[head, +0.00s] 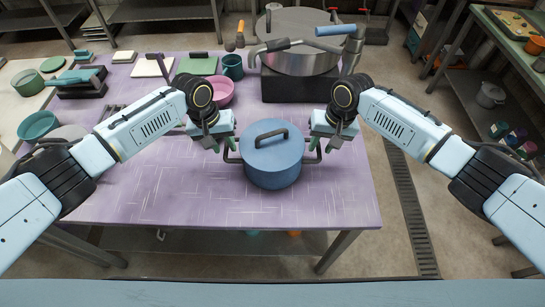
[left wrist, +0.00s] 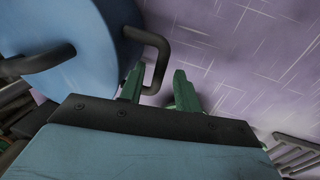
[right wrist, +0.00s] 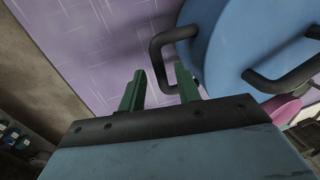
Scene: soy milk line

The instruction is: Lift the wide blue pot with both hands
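The wide blue pot (head: 272,172) stands upright on the purple table, with a blue lid that has a dark top handle (head: 271,136). It has a dark side handle at each side. My left gripper (head: 222,148) is at the pot's left handle; in the left wrist view its green fingers (left wrist: 158,88) are apart, with the handle (left wrist: 158,50) showing between them. My right gripper (head: 323,148) is at the right handle; in the right wrist view its fingers (right wrist: 160,90) are apart, with the handle (right wrist: 156,60) showing between them. Whether any finger touches a handle I cannot tell.
The purple table (head: 180,195) is clear in front of the pot. A large metal pot (head: 300,50) on a dark block stands behind it. A pink bowl (head: 220,90), a teal mug (head: 232,66) and cutting boards lie behind and left. A floor drain (head: 408,210) runs right of the table.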

